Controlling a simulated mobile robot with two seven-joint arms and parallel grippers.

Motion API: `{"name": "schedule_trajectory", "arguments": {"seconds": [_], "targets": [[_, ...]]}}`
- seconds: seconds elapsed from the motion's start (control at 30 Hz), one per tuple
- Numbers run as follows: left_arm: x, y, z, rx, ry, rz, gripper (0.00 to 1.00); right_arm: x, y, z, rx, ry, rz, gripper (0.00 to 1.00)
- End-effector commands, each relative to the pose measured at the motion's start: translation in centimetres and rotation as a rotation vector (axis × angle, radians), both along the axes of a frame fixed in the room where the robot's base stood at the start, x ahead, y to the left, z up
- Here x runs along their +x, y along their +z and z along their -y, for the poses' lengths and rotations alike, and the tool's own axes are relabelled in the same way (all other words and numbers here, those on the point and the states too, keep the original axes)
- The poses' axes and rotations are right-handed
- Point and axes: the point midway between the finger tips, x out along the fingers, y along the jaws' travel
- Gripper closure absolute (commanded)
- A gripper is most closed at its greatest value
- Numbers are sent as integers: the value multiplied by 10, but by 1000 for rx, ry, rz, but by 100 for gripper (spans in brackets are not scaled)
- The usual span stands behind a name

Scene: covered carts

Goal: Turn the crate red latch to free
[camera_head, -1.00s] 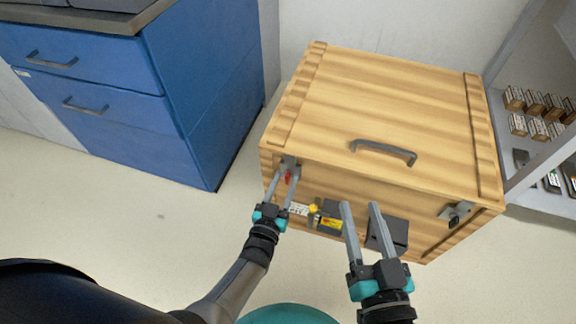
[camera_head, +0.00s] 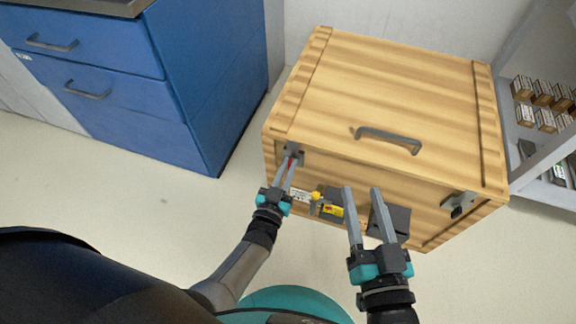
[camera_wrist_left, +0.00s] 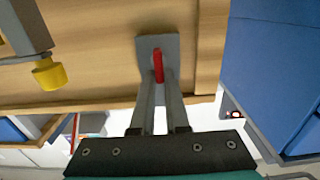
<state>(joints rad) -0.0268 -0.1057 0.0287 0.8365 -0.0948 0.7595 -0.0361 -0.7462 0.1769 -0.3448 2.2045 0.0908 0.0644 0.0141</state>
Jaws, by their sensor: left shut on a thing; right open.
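The wooden crate (camera_head: 400,90) stands on the floor with its lid down and a grey handle (camera_head: 388,137) on top. The red latch (camera_wrist_left: 158,64) is on a grey plate at the crate's front left; in the head view it is mostly hidden by the fingers. My left gripper (camera_head: 288,162) is shut on the red latch, and its fingertips (camera_wrist_left: 158,84) also show around it in the left wrist view. My right gripper (camera_head: 361,190) is open and empty in front of the crate's front face. A second latch (camera_head: 459,205), grey, is at the front right.
A blue drawer cabinet (camera_head: 185,80) stands to the left. A shelf with several small boxes (camera_head: 543,93) is at the right. A yellow knob (camera_wrist_left: 50,74) sticks out near the left gripper. A dark box (camera_head: 390,220) is on the crate front behind the right gripper.

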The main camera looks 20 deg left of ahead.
Motion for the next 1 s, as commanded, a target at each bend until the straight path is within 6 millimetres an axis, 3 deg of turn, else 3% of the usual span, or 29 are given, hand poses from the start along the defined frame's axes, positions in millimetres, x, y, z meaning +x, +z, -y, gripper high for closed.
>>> {"name": "schedule_trajectory", "arguments": {"seconds": [0.53, 1.0], "targets": [[1, 0, -1, -77, -1, -3, 100, 0, 1, 0, 0, 0, 2, 50], [1, -2, -7, -470, -2, -16, 100, 0, 1, 1, 0, -1, 4, 50]]}}
